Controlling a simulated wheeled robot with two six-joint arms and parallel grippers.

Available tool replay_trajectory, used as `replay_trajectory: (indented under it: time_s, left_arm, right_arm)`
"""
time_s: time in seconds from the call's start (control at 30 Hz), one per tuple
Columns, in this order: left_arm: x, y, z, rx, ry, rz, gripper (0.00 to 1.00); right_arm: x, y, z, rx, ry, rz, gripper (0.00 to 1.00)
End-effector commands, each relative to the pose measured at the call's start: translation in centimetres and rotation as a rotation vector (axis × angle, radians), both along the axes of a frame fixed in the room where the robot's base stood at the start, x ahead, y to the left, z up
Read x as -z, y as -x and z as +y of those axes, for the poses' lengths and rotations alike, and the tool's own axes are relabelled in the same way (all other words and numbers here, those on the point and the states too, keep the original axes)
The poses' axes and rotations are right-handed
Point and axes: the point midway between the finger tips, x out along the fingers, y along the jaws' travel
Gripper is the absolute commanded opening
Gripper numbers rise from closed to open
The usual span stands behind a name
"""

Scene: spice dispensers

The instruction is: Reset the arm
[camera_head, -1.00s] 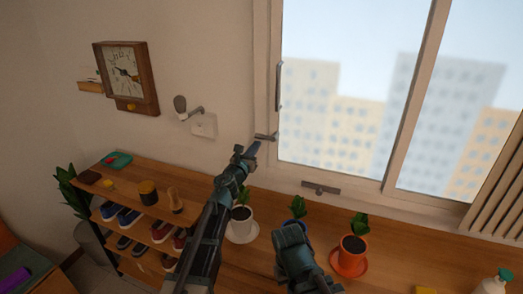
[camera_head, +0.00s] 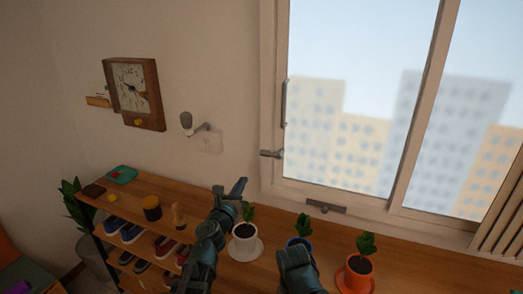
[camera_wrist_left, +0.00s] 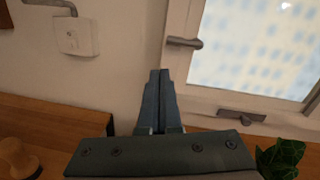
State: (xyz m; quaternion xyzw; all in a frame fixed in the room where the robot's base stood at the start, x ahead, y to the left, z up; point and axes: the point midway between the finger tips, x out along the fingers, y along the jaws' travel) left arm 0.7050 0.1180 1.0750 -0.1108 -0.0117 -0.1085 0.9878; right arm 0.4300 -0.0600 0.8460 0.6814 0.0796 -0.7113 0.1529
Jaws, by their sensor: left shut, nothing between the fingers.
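My left gripper (camera_head: 240,187) is shut and empty in front of the wall, above the wooden shelf top and just left of the white plant pot (camera_head: 244,240). In the left wrist view its two fingers (camera_wrist_left: 158,80) lie together, pointing at the wall below and left of the window handle (camera_wrist_left: 184,42). My right arm (camera_head: 298,268) shows at the bottom middle of the head view; its fingertips cannot be made out.
A blue pot (camera_head: 299,247) and an orange pot (camera_head: 359,272) stand on the shelf top (camera_head: 430,270). Shoes (camera_head: 125,232) fill the lower shelves.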

Motion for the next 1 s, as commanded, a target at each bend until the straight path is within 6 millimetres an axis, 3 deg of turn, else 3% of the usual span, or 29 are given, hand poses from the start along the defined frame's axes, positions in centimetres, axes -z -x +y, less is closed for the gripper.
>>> replay_trajectory:
  time_s: [0.13, 0.27, 0.37, 0.5, 0.63, 0.8, 0.9, 1.0]
  left_arm:
    - [1.0, 0.3, 2.5, -0.22, 0.449, 0.129, 0.0]
    - [4.7, 2.0, 4.1, -0.465, 0.896, 0.27, 0.0]
    - [8.4, 4.6, 4.2, -0.677, 1.213, 0.379, 0.0]
    - [13.8, 10.2, 2.3, -1.03, 1.585, 0.522, 0.0]
    - [17.4, 16.6, -0.7, -1.392, 1.802, 0.62, 0.0]
    - [19.2, 23.6, -4.1, -1.789, 1.894, 0.671, 0.0]
    - [19.3, 26.0, -5.2, -1.932, 1.894, 0.676, 0.0]
    - [19.4, 27.3, -5.8, -2.004, 1.888, 0.674, 0.0]
  right_arm:
    - [-0.9, 0.0, 0.0, 0.0, 0.0, 0.0, 0.0]
    - [-1.5, 0.0, 0.0, 0.0, 0.0, 0.0, 0.0]
    - [-1.9, 0.0, 0.0, 0.0, 0.0, 0.0, 0.0]
    - [-2.5, 0.0, 0.0, 0.0, 0.0, 0.0, 0.0]
    - [-3.0, 0.0, 0.0, 0.0, 0.0, 0.0, 0.0]
    - [-3.4, 0.0, 0.0, 0.0, 0.0, 0.0, 0.0]
    - [-3.5, 0.0, 0.0, 0.0, 0.0, 0.0, 0.0]
    - [-3.5, 0.0, 0.0, 0.0, 0.0, 0.0, 0.0]
